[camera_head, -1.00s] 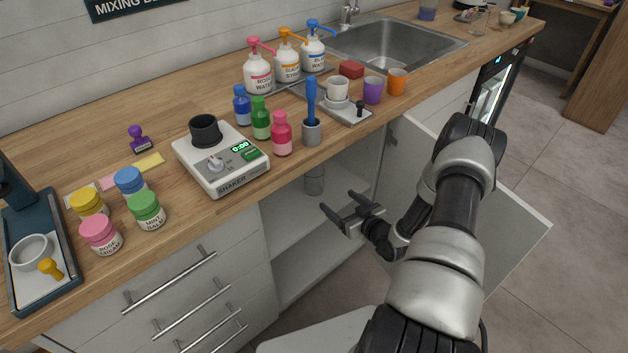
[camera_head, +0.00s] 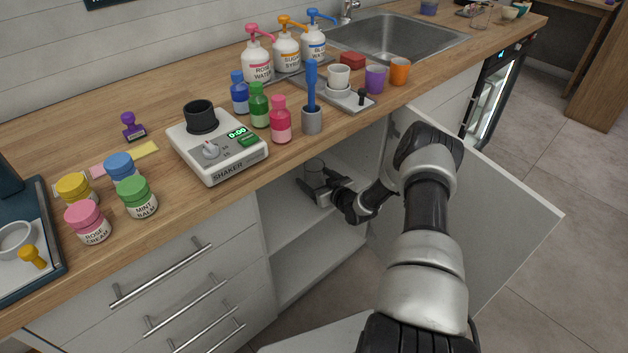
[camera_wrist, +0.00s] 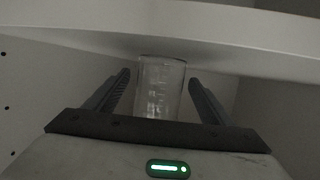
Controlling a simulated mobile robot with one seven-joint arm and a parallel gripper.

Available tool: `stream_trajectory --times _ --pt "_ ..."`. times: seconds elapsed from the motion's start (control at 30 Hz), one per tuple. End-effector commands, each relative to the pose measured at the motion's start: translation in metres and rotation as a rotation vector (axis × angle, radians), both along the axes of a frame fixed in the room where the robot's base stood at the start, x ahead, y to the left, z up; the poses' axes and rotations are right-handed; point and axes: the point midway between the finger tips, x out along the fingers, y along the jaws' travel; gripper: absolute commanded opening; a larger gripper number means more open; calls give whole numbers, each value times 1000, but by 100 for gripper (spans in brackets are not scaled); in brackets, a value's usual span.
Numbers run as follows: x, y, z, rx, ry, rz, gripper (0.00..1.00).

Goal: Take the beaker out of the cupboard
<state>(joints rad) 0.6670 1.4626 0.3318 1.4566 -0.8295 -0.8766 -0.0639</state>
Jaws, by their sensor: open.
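The beaker (camera_head: 314,166) is clear glass and stands on a shelf inside the open cupboard, below the counter; its lower part is hidden behind my gripper in the head view. In the wrist view the beaker (camera_wrist: 161,88) is upright between the two fingers, with a visible gap on each side. My gripper (camera_head: 312,185) reaches into the cupboard and is open around the beaker. It also shows in the wrist view (camera_wrist: 160,95). The cupboard (camera_head: 290,252) has white walls and its door (camera_head: 510,215) stands open to the right of my arm.
The counter edge lies close above my gripper. A shaker (camera_head: 218,148), bottles and a holder with a blue tool (camera_head: 312,121) stand on the counter above. Drawers with bar handles (camera_head: 160,272) are left of the cupboard. The cupboard shelf around the beaker looks otherwise empty.

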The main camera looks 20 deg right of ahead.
Motion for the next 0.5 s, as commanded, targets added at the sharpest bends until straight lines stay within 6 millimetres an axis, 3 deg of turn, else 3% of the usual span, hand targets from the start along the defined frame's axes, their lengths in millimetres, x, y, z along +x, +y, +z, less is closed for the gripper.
stream_trajectory --times 0.33,0.5 --pt "8 2 -2 1 0 0 74" --pt "8 2 -2 0 0 0 45"
